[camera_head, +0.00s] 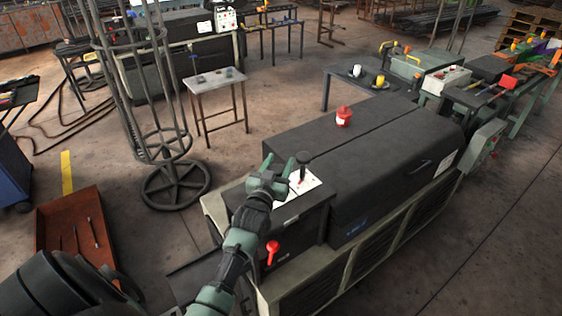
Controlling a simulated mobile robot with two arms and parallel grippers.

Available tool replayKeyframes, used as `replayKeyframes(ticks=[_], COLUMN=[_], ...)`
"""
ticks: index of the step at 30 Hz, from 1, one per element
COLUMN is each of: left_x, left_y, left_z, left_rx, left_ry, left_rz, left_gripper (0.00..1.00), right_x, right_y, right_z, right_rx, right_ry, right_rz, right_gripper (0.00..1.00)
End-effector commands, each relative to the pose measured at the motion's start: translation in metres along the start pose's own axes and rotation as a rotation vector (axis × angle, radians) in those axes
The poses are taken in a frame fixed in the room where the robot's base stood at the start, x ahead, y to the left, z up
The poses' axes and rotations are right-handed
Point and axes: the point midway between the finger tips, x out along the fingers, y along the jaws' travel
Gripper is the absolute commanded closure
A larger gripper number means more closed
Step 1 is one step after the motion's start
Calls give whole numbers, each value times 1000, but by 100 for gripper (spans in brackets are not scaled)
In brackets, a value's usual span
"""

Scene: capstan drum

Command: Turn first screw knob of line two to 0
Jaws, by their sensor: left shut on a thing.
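A dark machine with a long black cover (385,165) stands in the middle right of the head view. A white panel (305,187) lies on top of its near left end. A black knob or lever with a round top (303,159) stands upright there. My left gripper (279,165) is over the panel's left edge, just left of that black knob. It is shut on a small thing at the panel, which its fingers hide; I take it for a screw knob. The knob lines and markings are too small to read. My right gripper is out of view.
A red knob (343,116) stands on the cover, and a red-headed lever (272,248) is on the near side. A tall wire reel stand (172,187) and a rusty red box (62,215) are to the left. Floor is free around the small table (215,80).

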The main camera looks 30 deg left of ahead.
Motion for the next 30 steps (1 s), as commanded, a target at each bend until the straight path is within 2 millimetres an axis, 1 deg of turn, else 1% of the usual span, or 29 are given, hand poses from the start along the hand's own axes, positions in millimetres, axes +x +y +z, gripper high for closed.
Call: replayKeyframes(ticks=[3,9,26,27,29,30], left_x=[1,1,1,1,1,1], left_y=[-1,-3,-4,-4,-4,-4], left_z=[-2,-2,-4,-4,-4,-4], left_rx=[-6,-4,0,0,0,0], left_ry=[4,5,11,11,11,10], left_rz=[-56,-113,-138,-138,-137,-137], left_gripper=[94,94,94,48,32,32], right_x=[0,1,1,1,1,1], right_y=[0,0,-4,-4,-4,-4], right_z=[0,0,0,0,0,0], right_rx=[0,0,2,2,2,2], right_ry=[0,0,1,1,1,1], right_rz=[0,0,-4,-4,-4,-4], right_gripper=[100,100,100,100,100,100])
